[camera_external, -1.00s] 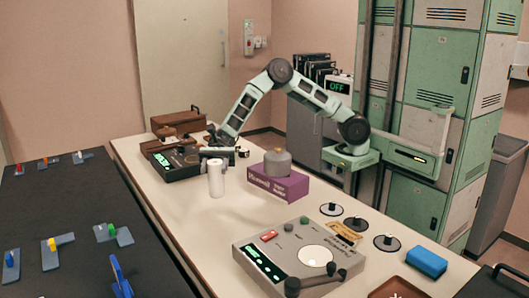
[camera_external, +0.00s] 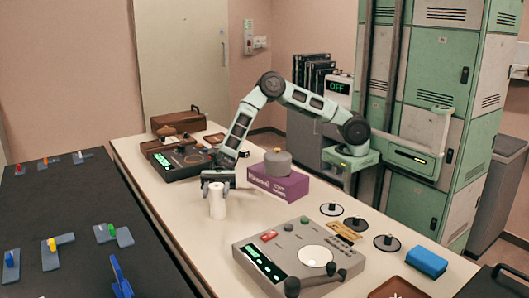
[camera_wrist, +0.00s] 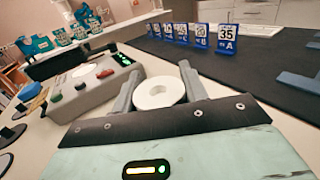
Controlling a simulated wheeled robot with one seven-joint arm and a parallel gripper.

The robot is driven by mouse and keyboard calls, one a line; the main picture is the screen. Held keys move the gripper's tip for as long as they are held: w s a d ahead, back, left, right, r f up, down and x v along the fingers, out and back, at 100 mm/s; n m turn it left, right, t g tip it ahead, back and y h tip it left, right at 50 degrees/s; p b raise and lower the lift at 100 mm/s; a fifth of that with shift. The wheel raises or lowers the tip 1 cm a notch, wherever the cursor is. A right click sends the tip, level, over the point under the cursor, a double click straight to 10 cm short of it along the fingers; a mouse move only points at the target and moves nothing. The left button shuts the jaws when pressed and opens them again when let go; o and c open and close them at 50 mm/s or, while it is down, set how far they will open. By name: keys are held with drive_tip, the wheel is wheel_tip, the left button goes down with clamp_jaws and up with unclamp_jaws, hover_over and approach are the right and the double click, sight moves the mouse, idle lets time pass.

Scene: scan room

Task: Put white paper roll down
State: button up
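The white paper roll (camera_external: 217,204) stands upright at the middle left of the pale table, in front of the purple box. My gripper (camera_external: 218,185) is at its top, with a finger on each side. The gripper looks shut on the roll. The roll's base is at or very near the table top; I cannot tell whether it touches.
A purple box (camera_external: 280,184) with a grey weight (camera_external: 278,162) stands right of the roll. A grey device (camera_external: 298,257) is in front, and a black device (camera_external: 178,162) is behind. The pale table is bare left of the roll. A dark table (camera_external: 75,230) lies further left.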

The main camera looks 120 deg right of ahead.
drive_tip(key=o, duration=0.3)
drive_tip(key=shift+o, duration=0.2)
drive_tip(key=shift+r, duration=0.25)
drive_tip(key=v, duration=1.2)
drive_tip(key=shift+f, duration=0.1)
